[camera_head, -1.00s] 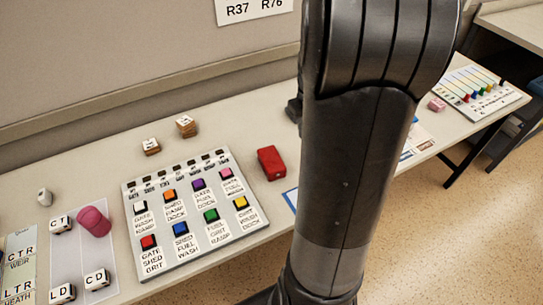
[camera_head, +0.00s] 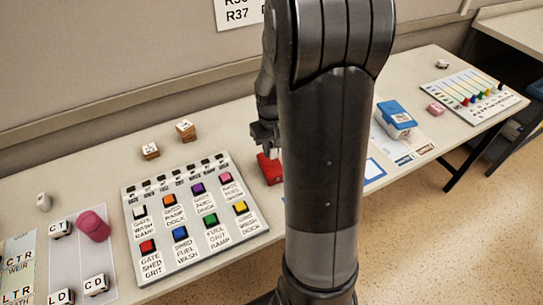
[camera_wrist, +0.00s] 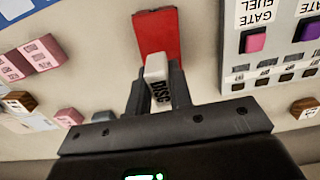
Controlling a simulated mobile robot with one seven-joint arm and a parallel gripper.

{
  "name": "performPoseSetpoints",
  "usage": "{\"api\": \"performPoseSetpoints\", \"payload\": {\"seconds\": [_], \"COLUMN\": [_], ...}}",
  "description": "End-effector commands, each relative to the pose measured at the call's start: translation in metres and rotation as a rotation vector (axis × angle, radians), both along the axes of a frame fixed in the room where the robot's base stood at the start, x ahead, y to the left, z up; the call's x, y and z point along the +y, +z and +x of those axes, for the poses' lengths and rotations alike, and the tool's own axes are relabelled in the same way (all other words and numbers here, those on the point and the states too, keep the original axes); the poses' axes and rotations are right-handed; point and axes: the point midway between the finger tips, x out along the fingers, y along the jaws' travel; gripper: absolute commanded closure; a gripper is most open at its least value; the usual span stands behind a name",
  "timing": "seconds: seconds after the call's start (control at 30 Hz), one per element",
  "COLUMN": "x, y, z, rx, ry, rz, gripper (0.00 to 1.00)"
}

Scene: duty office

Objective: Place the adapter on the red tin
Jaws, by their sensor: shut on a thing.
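The red tin (camera_head: 268,168) lies on the desk just right of the button panel, partly hidden by my arm in the head view. In the wrist view the red tin (camera_wrist: 158,32) is beyond the fingertips. My gripper (camera_wrist: 157,90) is shut on a small white block with dark lettering, which I take as the adapter (camera_wrist: 156,68). Its far end overlaps the tin in the wrist view; I cannot tell whether they touch. In the head view my gripper (camera_head: 265,137) is at the tin's back edge, and the held piece is barely visible.
The button panel (camera_head: 194,220) is close on the tin's left. Two wooden stamps, one of them a stamp (camera_head: 186,130), stand behind the panel. A blue-and-white box (camera_head: 395,118) and a pink block (camera_head: 436,108) are to the right. The wall partition (camera_head: 120,70) rises behind the desk.

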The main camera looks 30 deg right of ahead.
Motion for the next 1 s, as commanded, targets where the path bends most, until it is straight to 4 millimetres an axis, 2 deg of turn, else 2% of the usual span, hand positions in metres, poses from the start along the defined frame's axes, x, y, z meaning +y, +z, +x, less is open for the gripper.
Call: {"api": "performPoseSetpoints", "payload": {"seconds": [0.27, 0.67, 0.7, 0.93, 1.0], "x": [0.000, 0.000, 0.000, 0.000, 0.000], "y": [-0.037, -0.042, -0.042, -0.042, -0.042], "z": [-0.001, 0.000, 0.000, 0.000, 0.000], "rx": [0.004, 0.001, 0.001, 0.001, 0.001], "ry": [-0.001, 0.000, 0.000, 0.000, 0.000], "rz": [0.001, 0.000, 0.000, 0.000, 0.000], "gripper": [1.00, 1.00, 0.79, 0.60, 0.59]}}
